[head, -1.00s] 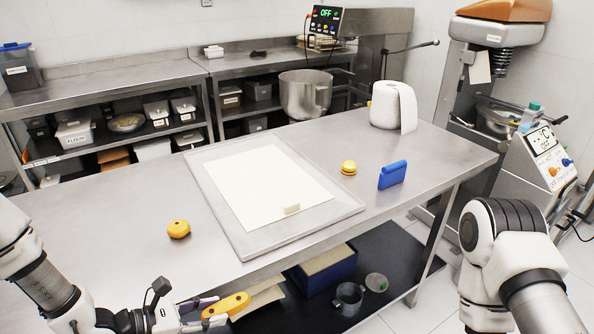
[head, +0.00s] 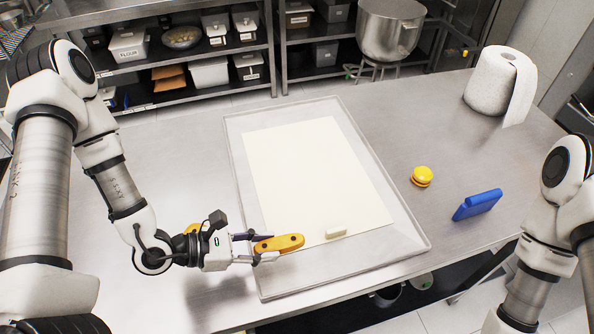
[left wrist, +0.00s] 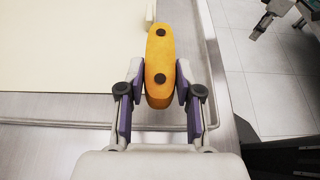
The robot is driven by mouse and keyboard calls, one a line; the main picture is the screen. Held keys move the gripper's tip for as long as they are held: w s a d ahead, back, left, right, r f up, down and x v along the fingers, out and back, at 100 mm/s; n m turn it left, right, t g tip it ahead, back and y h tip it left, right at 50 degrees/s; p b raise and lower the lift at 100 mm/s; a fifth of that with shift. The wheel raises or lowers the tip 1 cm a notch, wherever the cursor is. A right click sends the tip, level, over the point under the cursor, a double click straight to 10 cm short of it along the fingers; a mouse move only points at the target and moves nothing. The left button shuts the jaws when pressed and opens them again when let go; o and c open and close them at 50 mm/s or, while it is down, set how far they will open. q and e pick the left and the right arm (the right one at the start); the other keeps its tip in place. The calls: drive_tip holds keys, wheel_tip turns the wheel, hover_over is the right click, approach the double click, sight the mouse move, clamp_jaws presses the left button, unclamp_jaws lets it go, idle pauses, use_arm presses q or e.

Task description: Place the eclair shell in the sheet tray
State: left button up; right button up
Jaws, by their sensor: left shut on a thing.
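The eclair shell (head: 284,243) is a long orange-brown piece with two dark dots; it also shows in the left wrist view (left wrist: 160,55). My left gripper (head: 262,247) is shut on one end of it, with a finger on each side. The shell is above the near left part of the sheet tray (head: 380,248), a flat grey metal tray lined with cream paper. How high it is held is hard to tell. My right arm is at the right of the head view, its gripper out of frame. A small part, apparently my right gripper (left wrist: 258,28), shows in the left wrist view; its jaws are unclear.
A small cream block (head: 336,232) lies on the paper near the tray's front. A yellow macaron-like sweet (head: 422,176), a blue tool (head: 477,204) and a paper roll (head: 498,86) are right of the tray. Another orange sweet (head: 192,229) is partly hidden behind my left gripper.

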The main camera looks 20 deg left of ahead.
use_arm(q)
drive_tip(key=w+b, duration=0.1)
drive_tip(key=w+f+b, duration=0.1)
drive_tip(key=b, duration=0.2)
drive_tip(key=shift+w+f+b, duration=0.25)
drive_tip(key=shift+w+b, duration=0.1)
drive_tip(key=shift+w, duration=0.05)
drive_tip(key=w+b, duration=0.3)
drive_tip(key=b, duration=0.3)
drive_tip(key=shift+w+a+f+b, duration=0.1)
drive_tip(key=shift+w+a+b, duration=0.05)
drive_tip(key=shift+w+b, duration=0.25)
drive_tip(key=shift+w+r+p, duration=0.55)
drive_tip(key=shift+w+p, duration=0.15)
drive_tip(key=shift+p, duration=0.4)
drive_tip(key=p, duration=0.1)
hover_over(285, 211)
drive_tip(key=shift+w+f, duration=0.1)
drive_tip(key=shift+f, duration=0.25)
wheel_tip(285, 211, down, 3)
drive_tip(key=shift+r+p, duration=0.1)
drive_tip(key=shift+p, duration=0.45)
drive_tip(key=shift+f, duration=0.45)
drive_tip(key=o, duration=0.9)
drive_tip(key=shift+c, duration=0.2)
